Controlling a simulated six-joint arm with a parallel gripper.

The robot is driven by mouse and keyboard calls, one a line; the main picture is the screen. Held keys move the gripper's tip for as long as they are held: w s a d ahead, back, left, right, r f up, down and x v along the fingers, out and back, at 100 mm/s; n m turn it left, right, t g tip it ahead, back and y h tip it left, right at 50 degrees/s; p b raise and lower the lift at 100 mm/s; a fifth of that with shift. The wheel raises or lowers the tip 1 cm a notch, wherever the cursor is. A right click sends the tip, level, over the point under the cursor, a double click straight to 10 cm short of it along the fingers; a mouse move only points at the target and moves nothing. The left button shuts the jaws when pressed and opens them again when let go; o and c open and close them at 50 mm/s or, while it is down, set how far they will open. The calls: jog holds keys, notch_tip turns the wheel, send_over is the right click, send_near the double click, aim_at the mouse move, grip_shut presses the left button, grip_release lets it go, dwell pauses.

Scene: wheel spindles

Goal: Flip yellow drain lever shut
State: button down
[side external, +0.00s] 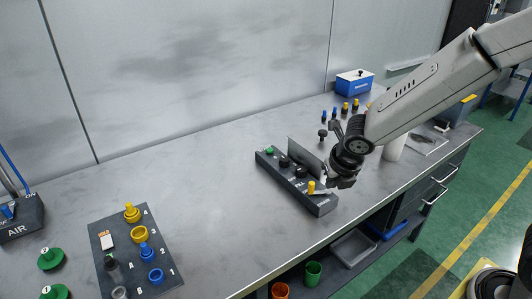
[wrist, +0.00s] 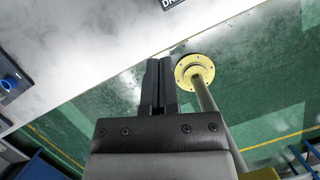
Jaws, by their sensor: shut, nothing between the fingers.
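In the side external view, a dark control box (side external: 318,204) sits near the front edge of the bench, with a green knob, black knobs and a yellow lever (side external: 311,187) at its right end. The yellow lever appears upright. My gripper (side external: 342,182) is shut and empty, just right of the lever; I cannot tell whether they touch. In the wrist view my gripper's fingers (wrist: 158,88) are together, pointing toward the bench edge. A label plate (wrist: 173,3) with cut-off lettering shows at the top. The yellow lever cannot be made out there.
A grey upright panel (side external: 305,157) stands behind the control box. A dark fixture board (side external: 118,262) with yellow and blue parts lies at left, near the AIR box (side external: 20,222). A blue box (side external: 354,83) stands farther back. A round yellow flange (wrist: 193,73) carries a pale post.

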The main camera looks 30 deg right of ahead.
jog(key=shift+f, duration=0.1)
jog(key=shift+x, duration=5)
jog(key=shift+w+d, duration=0.35)
jog(key=shift+w, duration=0.55)
jog(key=shift+w+d, duration=0.35)
jog(key=shift+w, duration=0.5)
